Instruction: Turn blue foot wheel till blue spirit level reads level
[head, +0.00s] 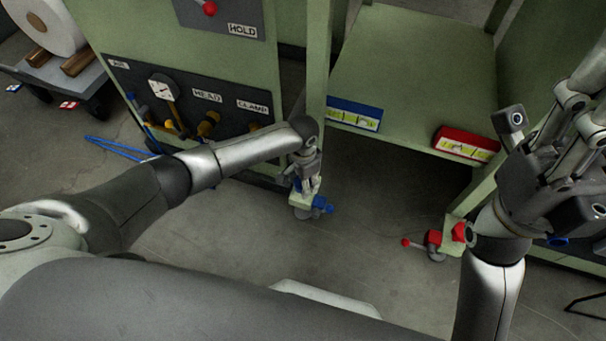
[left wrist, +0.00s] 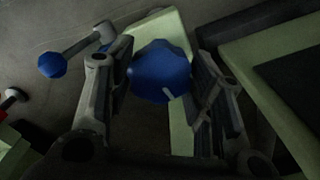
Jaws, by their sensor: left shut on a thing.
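The blue foot wheel (left wrist: 160,72) sits between the fingers of my left gripper (left wrist: 163,95) in the left wrist view, with the fingers shut on its sides. In the head view my left gripper (head: 307,187) points down at the blue foot at the base of the green post and mostly hides the wheel. A small lever with a blue knob (left wrist: 52,65) sticks out beside the wheel. The blue spirit level (head: 353,113) is on the front edge of the green shelf; its bubble is too small to read surely. My right gripper (head: 550,165) is raised at the right, fingers apart and empty.
A red spirit level (head: 466,144) is on the shelf's right side. A red foot wheel (head: 458,231) and a red-knobbed lever (head: 406,242) are at the right foot. A valve panel (head: 200,110) stands left of the post. The floor in front is clear.

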